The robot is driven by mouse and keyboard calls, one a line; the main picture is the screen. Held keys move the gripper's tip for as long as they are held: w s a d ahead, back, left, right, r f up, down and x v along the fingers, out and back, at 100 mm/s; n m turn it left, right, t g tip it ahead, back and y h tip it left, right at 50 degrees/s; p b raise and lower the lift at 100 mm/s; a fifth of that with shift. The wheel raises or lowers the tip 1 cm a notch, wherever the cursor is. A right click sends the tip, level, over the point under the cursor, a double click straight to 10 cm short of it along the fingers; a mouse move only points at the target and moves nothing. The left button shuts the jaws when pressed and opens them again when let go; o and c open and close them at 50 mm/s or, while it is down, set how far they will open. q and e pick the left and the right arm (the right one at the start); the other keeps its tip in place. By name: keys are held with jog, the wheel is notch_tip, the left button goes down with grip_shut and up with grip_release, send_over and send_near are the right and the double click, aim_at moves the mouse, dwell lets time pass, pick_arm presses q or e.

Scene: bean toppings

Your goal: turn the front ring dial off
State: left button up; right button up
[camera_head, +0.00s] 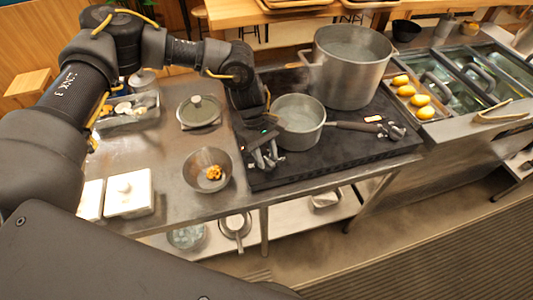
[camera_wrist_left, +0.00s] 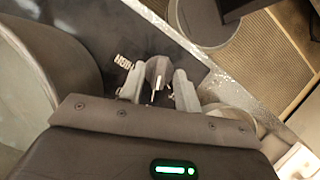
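My left gripper (camera_head: 264,162) reaches down at the front left corner of the black cooktop (camera_head: 348,158). Its two fingers, seen in the left wrist view (camera_wrist_left: 158,88), stand apart on either side of a small grey dial (camera_wrist_left: 158,70). I cannot tell whether either finger touches it. In the head view the gripper largely hides this dial. Another grey metal dial (camera_head: 394,131) sits at the cooktop's right front, beside a small label. I cannot read which ring either dial serves. My right gripper is not in view.
A saucepan (camera_head: 298,131) stands just behind my left gripper, its handle pointing right. A large pot (camera_head: 350,78) stands behind it. A metal bowl (camera_head: 200,165) with orange food is left of the cooktop. White lidded containers (camera_head: 129,194) stand further left.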

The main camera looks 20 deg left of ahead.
pick_arm(q)
grip_shut()
jog(key=shift+f+n+t+h+b, duration=0.2)
jog(key=shift+n+t+h+b, duration=0.15)
jog(key=shift+n+b, duration=0.85)
jog(key=shift+s+a+n+t+b, duration=0.15)
jog(key=shift+n+t+b, duration=0.3)
jog(key=shift+n+b, duration=0.65)
jog(key=shift+r+n+t+b, duration=0.1)
jog(key=shift+n+t+b, duration=0.4)
jog(key=shift+n+b, duration=0.45)
jog(key=shift+s+r+n+t+b, duration=0.15)
jog(key=shift+n+t+b, duration=0.25)
jog(key=shift+n, duration=0.75)
